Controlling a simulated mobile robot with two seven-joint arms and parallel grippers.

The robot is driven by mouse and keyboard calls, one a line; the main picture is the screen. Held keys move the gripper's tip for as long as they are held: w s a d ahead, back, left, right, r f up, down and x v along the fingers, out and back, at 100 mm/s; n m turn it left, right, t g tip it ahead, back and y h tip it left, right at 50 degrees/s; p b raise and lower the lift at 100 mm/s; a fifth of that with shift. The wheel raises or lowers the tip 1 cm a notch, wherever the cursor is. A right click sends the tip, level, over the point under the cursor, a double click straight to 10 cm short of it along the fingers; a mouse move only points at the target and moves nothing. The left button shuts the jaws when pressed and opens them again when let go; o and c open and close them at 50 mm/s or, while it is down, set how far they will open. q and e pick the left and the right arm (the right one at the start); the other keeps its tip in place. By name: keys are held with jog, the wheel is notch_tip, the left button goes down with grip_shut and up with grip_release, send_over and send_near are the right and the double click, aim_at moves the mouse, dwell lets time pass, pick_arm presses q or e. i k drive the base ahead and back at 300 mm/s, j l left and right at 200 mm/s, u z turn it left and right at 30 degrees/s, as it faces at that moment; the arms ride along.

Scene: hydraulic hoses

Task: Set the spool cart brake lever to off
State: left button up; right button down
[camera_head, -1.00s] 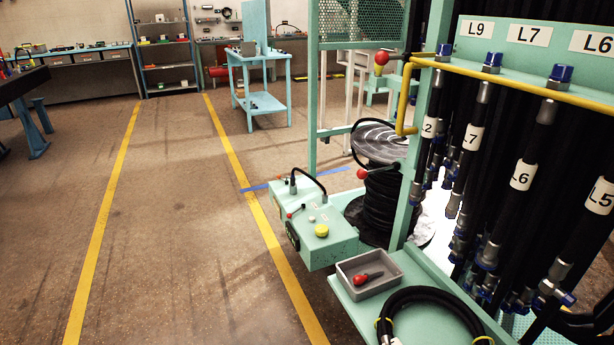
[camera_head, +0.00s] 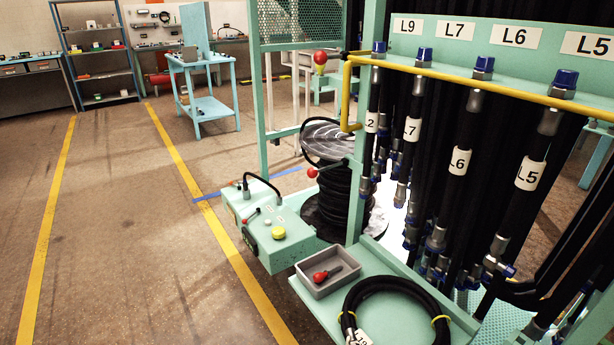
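The spool cart stands behind the green control box, with a spool of black hose (camera_head: 326,190) and a pale grey disc (camera_head: 332,137) above it. A lever with a red ball knob (camera_head: 312,172) sticks out to the left in front of the spool. A second red ball knob (camera_head: 320,57) sits higher, by the rack frame, with a yellow part under it. I cannot tell from the view which knob is the brake lever, and no on or off marking is readable. Neither of my grippers is in view.
The green control box (camera_head: 272,236) has a yellow button and a small red-tipped lever. A grey tray (camera_head: 327,271) with a red-handled tool and a coiled hose (camera_head: 398,310) lie on the shelf. Labelled hoses hang at right under a yellow bar (camera_head: 470,76). Floor at left is clear.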

aim_at(312, 173)
jog(key=i+j+z, duration=0.1)
jog(key=z, duration=0.3)
jog(key=j+z, duration=0.1)
jog(key=z, duration=0.25)
jog(key=i+j+z, duration=0.15)
jog(key=z, duration=0.25)
jog(key=i+j+z, duration=0.15)
jog(key=j+z, duration=0.2)
jog(key=j, duration=0.7)
jog(key=j+z, duration=0.35)
jog(key=j, duration=0.7)
